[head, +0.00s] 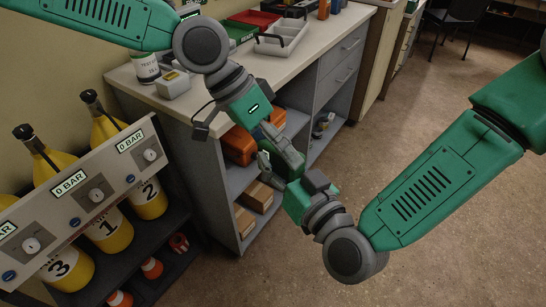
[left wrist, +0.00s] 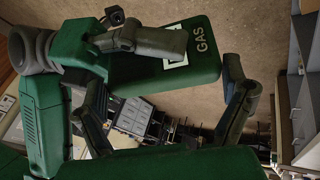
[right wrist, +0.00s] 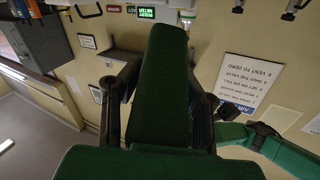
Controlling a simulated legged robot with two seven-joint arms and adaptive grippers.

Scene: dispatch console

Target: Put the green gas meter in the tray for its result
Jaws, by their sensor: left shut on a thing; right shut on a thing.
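The green gas meter (left wrist: 200,60), with GAS printed on it and a pale label, is between my two grippers. In the head view the grippers and their links largely hide it. My left gripper (head: 278,143) comes from above left and is shut on the meter, a finger on each side in the left wrist view. My right gripper (head: 288,178) is also shut on it from the opposite end. In the right wrist view the meter's plain green face (right wrist: 162,70) stands between the fingers. A green tray (head: 240,31) and a red tray (head: 256,18) are on the bench.
A grey divided tray (head: 282,38) sits in front of the coloured trays. A small meter-like box (head: 173,84) and a white tub (head: 146,68) stand at the bench's left. A panel with gauges (head: 88,190) and yellow cylinders is at left. The floor at right is clear.

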